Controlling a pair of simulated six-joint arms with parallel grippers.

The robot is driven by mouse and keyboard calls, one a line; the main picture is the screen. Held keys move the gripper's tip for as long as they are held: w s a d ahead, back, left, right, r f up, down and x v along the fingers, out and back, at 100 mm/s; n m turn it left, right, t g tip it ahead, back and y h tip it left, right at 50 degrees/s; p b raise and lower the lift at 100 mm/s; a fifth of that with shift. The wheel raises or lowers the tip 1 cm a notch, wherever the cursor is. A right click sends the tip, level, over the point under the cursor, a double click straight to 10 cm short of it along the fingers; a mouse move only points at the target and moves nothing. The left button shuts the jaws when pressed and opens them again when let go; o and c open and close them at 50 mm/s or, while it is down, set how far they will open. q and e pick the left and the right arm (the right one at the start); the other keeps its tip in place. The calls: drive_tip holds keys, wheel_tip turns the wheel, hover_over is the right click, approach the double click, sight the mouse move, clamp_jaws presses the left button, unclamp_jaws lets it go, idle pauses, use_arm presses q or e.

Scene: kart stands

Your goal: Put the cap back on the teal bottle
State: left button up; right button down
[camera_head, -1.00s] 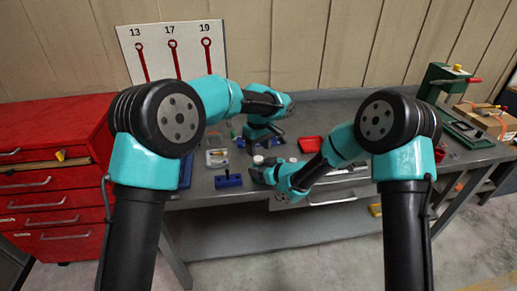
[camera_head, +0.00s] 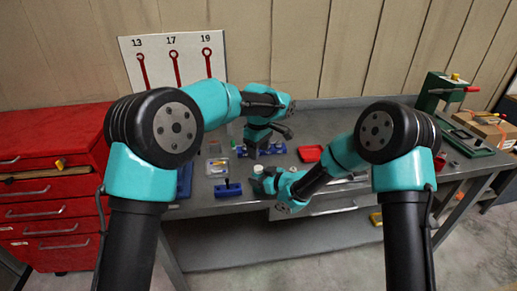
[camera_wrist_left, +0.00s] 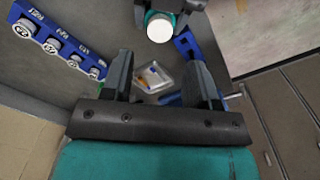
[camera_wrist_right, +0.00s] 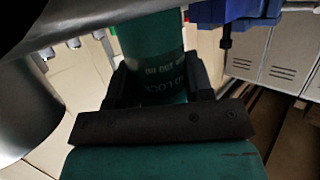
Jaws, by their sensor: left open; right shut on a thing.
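The teal bottle is upright in my right gripper (camera_head: 262,182), low over the bench front. Its round white cap-like top (camera_head: 258,169) shows in the head view and also in the left wrist view (camera_wrist_left: 160,27). I cannot tell how firmly the top sits. My left gripper (camera_head: 253,150) is open, above and behind the bottle. In the left wrist view, nothing is between its spread fingers (camera_wrist_left: 155,62), and the bottle top lies beyond them.
A blue rack with several labelled round pieces (camera_wrist_left: 62,46) lies near the left gripper. A blue block with a dark handle (camera_head: 228,189) and a clear tray (camera_head: 216,167) are left of the bottle. A red tray (camera_head: 310,153) is to the right. The green press (camera_head: 440,95) stands far right.

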sight(258, 167)
use_arm(q)
drive_tip(key=shift+f, duration=3.8)
drive_tip(key=shift+c, duration=0.3)
drive_tip(key=c, duration=0.9)
drive_tip(key=shift+m, duration=1.7)
drive_tip(key=o, duration=1)
drive_tip(key=shift+o, duration=0.2)
drive_tip(key=shift+r, duration=0.15)
